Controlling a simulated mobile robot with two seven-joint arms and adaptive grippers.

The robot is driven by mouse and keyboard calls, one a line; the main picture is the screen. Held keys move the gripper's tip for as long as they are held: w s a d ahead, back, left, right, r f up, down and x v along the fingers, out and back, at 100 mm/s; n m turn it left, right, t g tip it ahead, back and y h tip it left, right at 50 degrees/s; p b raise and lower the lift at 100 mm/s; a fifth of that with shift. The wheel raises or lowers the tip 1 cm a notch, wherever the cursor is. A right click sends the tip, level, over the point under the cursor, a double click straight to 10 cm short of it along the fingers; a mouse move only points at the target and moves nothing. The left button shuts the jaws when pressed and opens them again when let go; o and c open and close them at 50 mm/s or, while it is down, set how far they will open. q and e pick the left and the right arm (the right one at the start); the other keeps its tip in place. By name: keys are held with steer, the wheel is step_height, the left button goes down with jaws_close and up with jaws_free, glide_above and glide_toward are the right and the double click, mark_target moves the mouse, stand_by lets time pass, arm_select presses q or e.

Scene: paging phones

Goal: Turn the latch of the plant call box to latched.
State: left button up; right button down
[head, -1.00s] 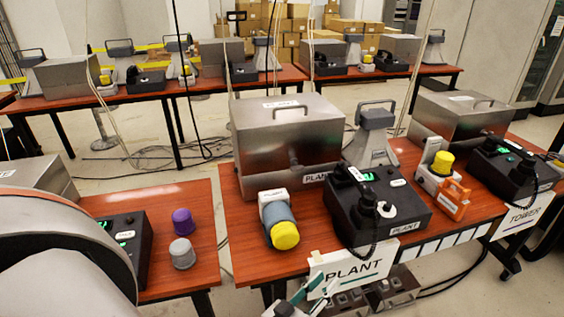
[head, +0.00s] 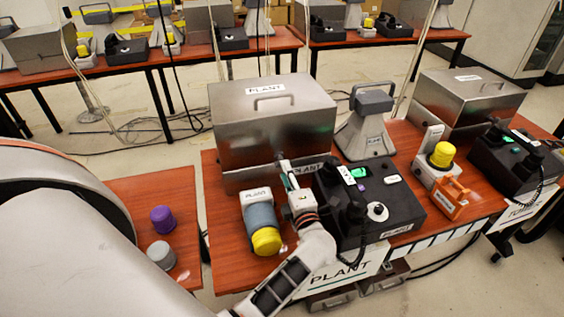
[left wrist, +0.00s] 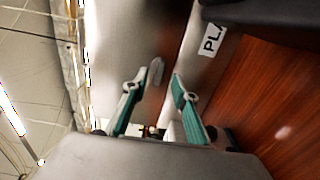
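The plant call box (head: 240,135) is a brushed metal box with a top handle and a PLANT label, on the red-brown table. Its latch (left wrist: 156,73) is a small grey lever on the front face, clearest in the left wrist view. There it lies roughly parallel to the box's lower edge. In the head view my gripper mostly hides it. My left gripper (head: 288,176) is just in front of the box's front face. In the left wrist view its teal fingers (left wrist: 157,92) are apart and empty, with the latch beyond the gap between them. My right gripper is in neither view.
A black desk phone (head: 370,215) stands close to the right of my left gripper. A grey-blue device with a yellow cap (head: 262,225) stands close to its left. A grey horn speaker (head: 366,130) is behind the phone. Purple and grey knobs (head: 162,219) sit on the left table.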

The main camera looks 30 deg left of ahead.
arm_select(q)
steer(key=x, duration=0.4)
steer(key=shift+w+a, duration=0.2)
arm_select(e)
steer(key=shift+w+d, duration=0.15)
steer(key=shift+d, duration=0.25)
arm_select(q)
jaws_close()
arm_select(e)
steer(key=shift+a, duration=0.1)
